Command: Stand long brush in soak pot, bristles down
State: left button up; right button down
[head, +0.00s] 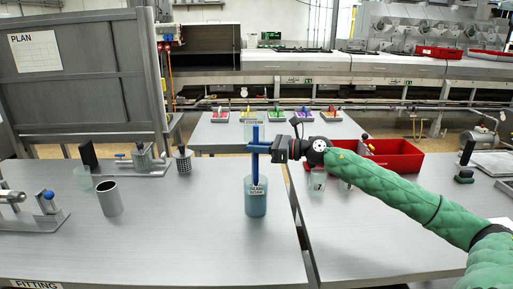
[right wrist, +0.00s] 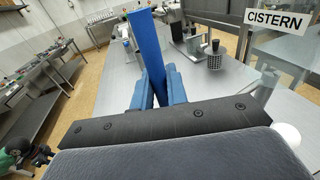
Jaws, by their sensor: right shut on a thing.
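The long brush (head: 256,168) has a blue handle and stands upright in the head view. My right gripper (head: 259,148) is shut on its handle, which also shows between the blue finger pads in the right wrist view (right wrist: 144,45). The soak pot (head: 256,207) is a pale blue cup with a white label, standing on the table directly below the gripper. The brush's lower part reaches the pot's mouth. The bristles are hidden, and I cannot tell how deep they sit. My left gripper is out of view.
A grey metal cup (head: 109,198) and a perforated holder (head: 183,159) stand on the table to the left. A red bin (head: 398,160) lies behind my right arm. A gap between two tables runs just right of the pot. The table front around the pot is clear.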

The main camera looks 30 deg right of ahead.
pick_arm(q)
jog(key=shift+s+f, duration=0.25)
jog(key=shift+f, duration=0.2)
pick_arm(e)
jog(key=shift+f, duration=0.4)
pick_arm(q)
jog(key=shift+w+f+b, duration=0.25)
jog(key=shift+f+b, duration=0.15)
jog(key=shift+b, duration=0.35)
pick_arm(e)
jog(key=shift+f, duration=0.6)
jog(key=c, duration=1.3)
grip_release()
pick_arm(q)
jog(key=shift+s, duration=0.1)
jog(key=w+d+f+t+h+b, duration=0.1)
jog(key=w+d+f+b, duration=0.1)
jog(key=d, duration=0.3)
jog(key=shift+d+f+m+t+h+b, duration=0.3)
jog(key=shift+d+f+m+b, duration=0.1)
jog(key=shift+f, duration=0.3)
pick_arm(e)
jog(key=v, duration=0.7)
jog(key=shift+s+d, duration=0.25)
